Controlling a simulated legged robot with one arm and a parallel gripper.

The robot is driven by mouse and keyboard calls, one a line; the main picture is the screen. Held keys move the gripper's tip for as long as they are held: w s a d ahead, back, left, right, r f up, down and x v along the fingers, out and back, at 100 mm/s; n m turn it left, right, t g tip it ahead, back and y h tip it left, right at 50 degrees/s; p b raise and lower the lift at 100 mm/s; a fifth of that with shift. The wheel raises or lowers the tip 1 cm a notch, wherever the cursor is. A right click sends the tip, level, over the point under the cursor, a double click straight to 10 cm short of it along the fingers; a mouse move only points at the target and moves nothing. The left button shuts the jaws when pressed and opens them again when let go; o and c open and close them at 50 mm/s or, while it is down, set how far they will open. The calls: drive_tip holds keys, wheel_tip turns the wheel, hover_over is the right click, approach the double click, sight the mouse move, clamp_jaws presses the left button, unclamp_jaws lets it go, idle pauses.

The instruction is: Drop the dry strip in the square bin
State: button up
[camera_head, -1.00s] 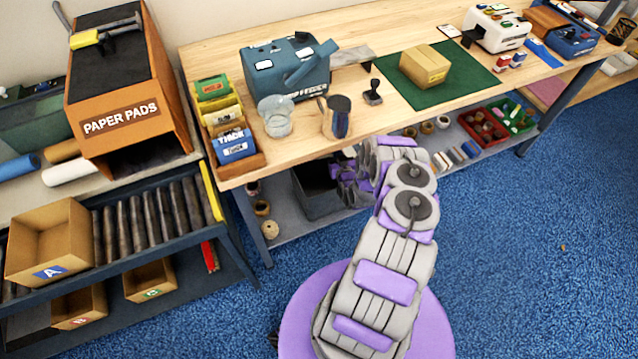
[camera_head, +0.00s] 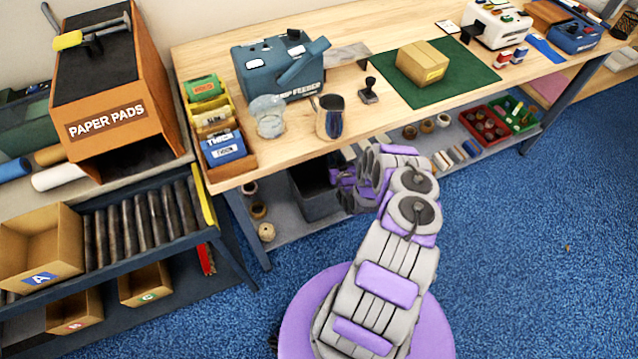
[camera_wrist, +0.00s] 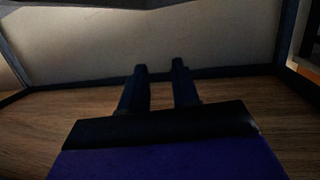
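A dark grey open bin (camera_head: 316,200) stands under the workbench, partly hidden behind my arm; it looks square-sided. I cannot make out a dry strip for certain. A teal feeder (camera_head: 280,68) with partly readable lettering sits on the bench, with a flat grey plate (camera_head: 347,54) at its right side. My gripper (camera_head: 345,190) is below the bench's front edge, beside the bin in the picture. In the wrist view, its two dark fingers (camera_wrist: 160,82) stand apart with nothing between them.
The workbench (camera_head: 300,125) also bears a glass jar (camera_head: 269,117), a metal jug (camera_head: 330,118), a stamp (camera_head: 369,92) and a carton (camera_head: 422,64) on a green mat (camera_head: 455,82). A dark rack with a paper pads box (camera_head: 110,125) stands at left. Blue floor at right is clear.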

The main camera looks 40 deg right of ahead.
drive_tip(key=p+v, duration=0.2)
drive_tip(key=v, duration=1.5)
drive_tip(key=shift+s+p, duration=0.15)
drive_tip(key=shift+p, duration=0.15)
drive_tip(key=shift+d+f, duration=0.1)
drive_tip(key=shift+d, duration=0.05)
drive_tip(key=shift+s, duration=0.1)
